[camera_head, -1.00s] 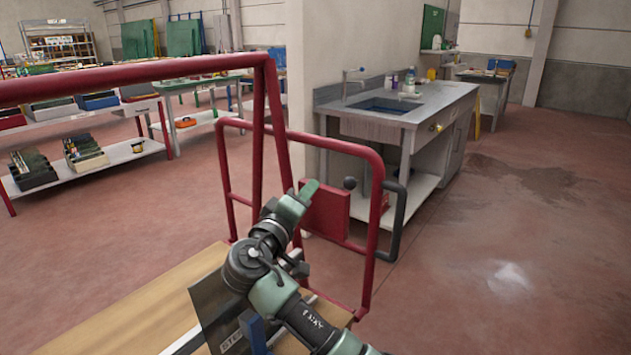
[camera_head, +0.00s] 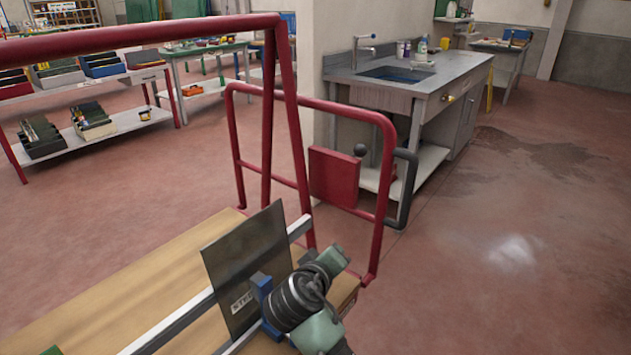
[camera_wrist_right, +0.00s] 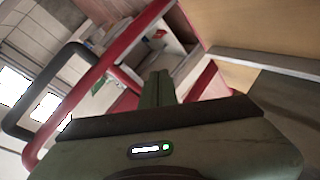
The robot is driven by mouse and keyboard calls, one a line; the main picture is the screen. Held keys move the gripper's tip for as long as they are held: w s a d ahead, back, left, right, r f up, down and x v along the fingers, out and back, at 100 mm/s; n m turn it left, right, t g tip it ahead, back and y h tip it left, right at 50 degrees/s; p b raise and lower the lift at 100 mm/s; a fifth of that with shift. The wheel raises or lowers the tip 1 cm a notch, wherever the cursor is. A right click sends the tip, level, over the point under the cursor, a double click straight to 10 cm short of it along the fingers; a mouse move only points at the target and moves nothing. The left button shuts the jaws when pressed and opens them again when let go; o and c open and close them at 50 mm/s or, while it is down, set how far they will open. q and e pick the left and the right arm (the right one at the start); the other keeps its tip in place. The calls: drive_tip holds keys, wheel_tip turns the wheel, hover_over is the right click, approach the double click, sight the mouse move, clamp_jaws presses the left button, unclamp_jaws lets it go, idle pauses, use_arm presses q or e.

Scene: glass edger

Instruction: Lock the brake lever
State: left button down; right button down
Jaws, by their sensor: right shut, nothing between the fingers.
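A black ball knob (camera_head: 361,150), apparently the end of the brake lever, shows at the upper right corner of a red plate (camera_head: 334,178) on the cart's red end frame. The lever's shaft is mostly hidden. A dark grey bent handle (camera_head: 405,190) sticks out to the right of the frame; it also shows in the right wrist view (camera_wrist_right: 45,75). My right gripper (camera_head: 332,262) is below the red plate in the head view, apart from the knob. In the right wrist view its green fingers (camera_wrist_right: 157,88) are together and empty. My left gripper is out of view.
The cart's wooden deck (camera_head: 140,290) carries a grey metal rail and an upright dark panel (camera_head: 245,260) with a blue clamp, close beside my right arm. A red tube frame (camera_head: 272,110) rises behind. A sink bench (camera_head: 440,80) stands beyond. The floor at right is clear.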

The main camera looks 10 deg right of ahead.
drive_tip(key=s+d+f+m+g+y, duration=0.1)
drive_tip(key=s+f+g+y, duration=0.3)
drive_tip(key=s+f, duration=0.9)
drive_tip(key=s+d+f+m+g+y, duration=0.1)
drive_tip(key=s+f+g+y, duration=0.25)
drive_tip(key=s+f, duration=1.45)
drive_tip(key=f, duration=0.4)
drive_tip(key=s+f, duration=0.4)
drive_tip(key=f, duration=0.5)
drive_tip(key=shift+s+g, duration=0.35)
drive_tip(key=shift+g, duration=0.1)
drive_tip(key=shift+y, duration=0.25)
